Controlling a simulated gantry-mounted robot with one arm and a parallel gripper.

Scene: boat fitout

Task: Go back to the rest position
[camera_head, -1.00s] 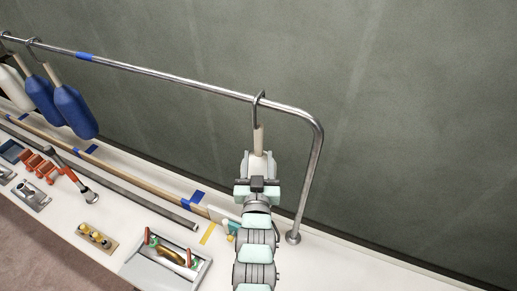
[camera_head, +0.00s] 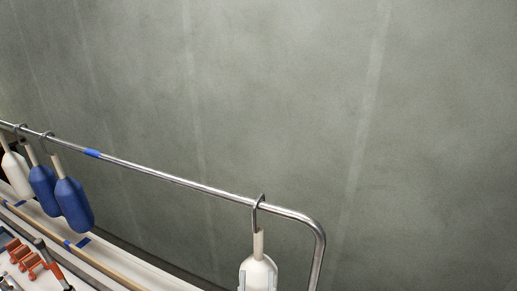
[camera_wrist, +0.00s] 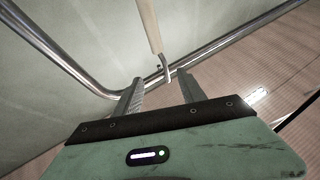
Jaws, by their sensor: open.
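My gripper (camera_wrist: 160,78) shows in the wrist view with its two fingers apart. The beige neck (camera_wrist: 148,22) of the hanging fender and its metal hook (camera_wrist: 164,68) appear beyond the fingertips; I cannot tell how far off they are. In the head view the white fender (camera_head: 258,272) hangs by its hook (camera_head: 257,211) from the right end of the rail, its lower part cut off by the frame. Slim greyish edges beside the fender may be my fingers, but this is unclear. My arm is otherwise out of that view.
The metal rail (camera_head: 180,180) slopes across and bends down at the right. Two blue fenders (camera_head: 73,205) and another white fender (camera_head: 17,172) hang at the left. Orange parts (camera_head: 25,255) lie on the bench below. The wall area above the rail is clear.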

